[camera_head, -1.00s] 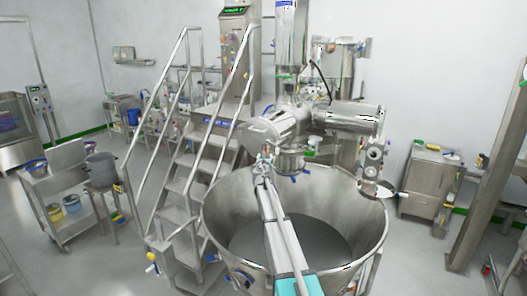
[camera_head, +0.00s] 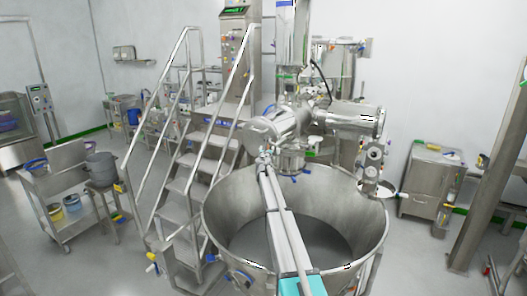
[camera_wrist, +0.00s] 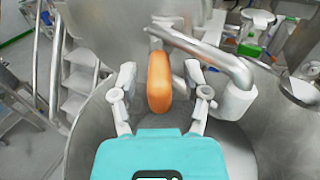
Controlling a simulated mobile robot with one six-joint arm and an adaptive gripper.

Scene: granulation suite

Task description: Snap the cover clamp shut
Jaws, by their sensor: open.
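An orange handle (camera_wrist: 160,82) on a bent metal bar (camera_wrist: 218,62) stands upright in the middle of the wrist view. It looks like a clamp lever, but I cannot tell whether it is the cover clamp or how far closed it is. My gripper (camera_wrist: 160,72) is open, with one finger on each side of the handle. A gap shows on both sides, and nothing is held. In the head view my gripper (camera_head: 263,154) is small beside the shiny cylindrical machine housing (camera_head: 275,126), above the far rim of the big bowl. The handle is not discernible there.
The large steel bowl (camera_head: 225,215) lies below my arm. Steel steps with rails (camera_head: 180,185) stand close on the left. A side fitting with a round dish (camera_head: 385,192) juts out on the right. Open floor (camera_head: 420,255) shows at the right front.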

